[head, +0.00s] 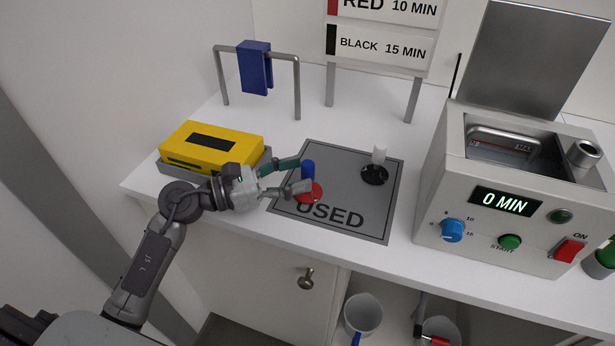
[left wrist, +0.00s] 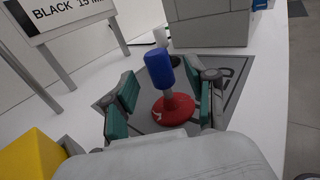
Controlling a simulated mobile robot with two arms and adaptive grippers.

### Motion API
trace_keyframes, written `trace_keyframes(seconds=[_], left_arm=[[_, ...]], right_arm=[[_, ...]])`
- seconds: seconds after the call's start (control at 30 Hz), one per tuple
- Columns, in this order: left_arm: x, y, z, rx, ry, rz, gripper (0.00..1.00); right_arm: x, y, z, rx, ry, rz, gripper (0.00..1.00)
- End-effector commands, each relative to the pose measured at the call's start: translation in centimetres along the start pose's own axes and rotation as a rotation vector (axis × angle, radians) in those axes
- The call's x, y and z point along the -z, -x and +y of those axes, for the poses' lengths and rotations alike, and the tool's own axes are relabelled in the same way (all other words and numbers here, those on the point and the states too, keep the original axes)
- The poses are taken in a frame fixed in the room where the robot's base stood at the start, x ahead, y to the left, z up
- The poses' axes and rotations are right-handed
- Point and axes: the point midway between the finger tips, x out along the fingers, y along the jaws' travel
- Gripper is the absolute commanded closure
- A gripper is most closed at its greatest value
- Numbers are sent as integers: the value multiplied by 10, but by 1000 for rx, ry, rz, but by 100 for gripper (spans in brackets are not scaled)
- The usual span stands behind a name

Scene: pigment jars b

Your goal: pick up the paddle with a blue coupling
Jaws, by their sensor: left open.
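The paddle has an upright blue coupling (head: 308,168) above a round red base (head: 314,195). It stands on the grey mat marked USED (head: 346,224). In the left wrist view, the blue coupling (left wrist: 159,69) and red base (left wrist: 174,110) show between my fingers. My left gripper (head: 302,176) is open, with one green-padded finger on each side of the paddle. I cannot tell whether the fingers touch it. A second paddle has a white coupling (head: 379,154) and a black base (head: 375,175), and stands farther right on the mat. My right gripper is not in view.
A yellow box (head: 205,157) sits in a grey tray left of the mat. A blue cloth (head: 254,68) hangs on a metal rack behind. A machine (head: 500,255) with an open lid stands right. Below the counter are buckets (head: 363,314).

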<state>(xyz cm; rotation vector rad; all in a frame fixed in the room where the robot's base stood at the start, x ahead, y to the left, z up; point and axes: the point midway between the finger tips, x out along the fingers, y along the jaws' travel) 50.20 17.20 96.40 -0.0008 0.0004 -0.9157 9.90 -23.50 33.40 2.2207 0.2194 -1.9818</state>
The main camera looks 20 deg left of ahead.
Motion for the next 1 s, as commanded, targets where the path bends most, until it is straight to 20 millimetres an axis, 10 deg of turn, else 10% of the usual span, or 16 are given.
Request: trace_keyframes(seconds=[0.47, 0.8, 1.0], left_arm=[[0, -28, 0, 0, 0, 1, 44], [0, -28, 0, 0, 0, 1, 100], [-1, -28, 0, -1, 0, 0, 100]], right_arm=[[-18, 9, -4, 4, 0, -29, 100], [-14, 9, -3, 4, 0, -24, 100], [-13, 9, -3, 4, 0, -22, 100]])
